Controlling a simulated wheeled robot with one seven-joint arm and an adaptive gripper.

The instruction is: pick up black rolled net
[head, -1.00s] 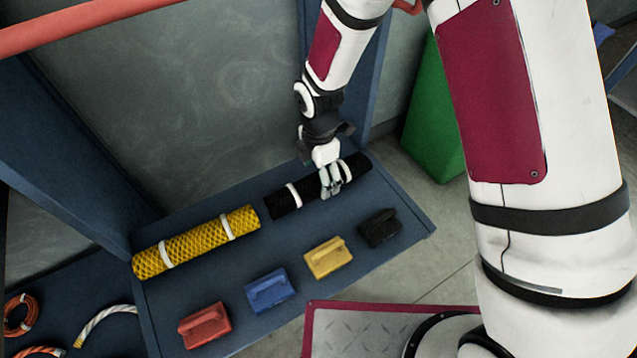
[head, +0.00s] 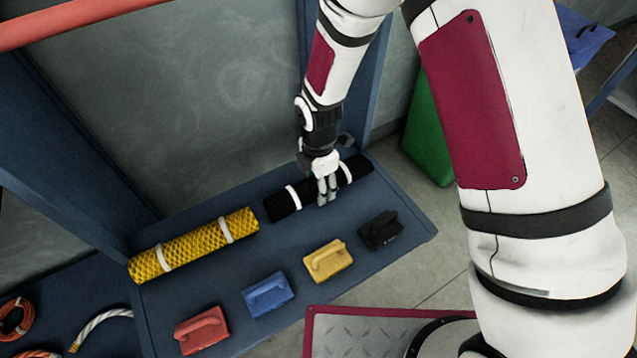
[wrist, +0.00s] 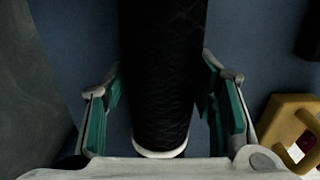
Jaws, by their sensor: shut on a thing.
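The black rolled net (head: 279,207) lies on the blue shelf (head: 205,292), at the right of the yellow rolled net, with a white band near each end. My gripper (head: 327,193) is over its middle, from above, and is shut on it. In the wrist view the black rolled net (wrist: 162,75) runs between the two teal-lined fingers, with a white band near the palm; my gripper (wrist: 163,105) has one finger on each side of it. The net appears to rest on the shelf; I cannot see any gap below it.
The yellow rolled net (head: 193,246) lies to the left. Red (head: 202,330), blue (head: 269,295), yellow (head: 327,261) and black (head: 380,231) handled blocks stand along the shelf's front. A blue post (head: 380,85) and a green bin (head: 427,135) are at the right.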

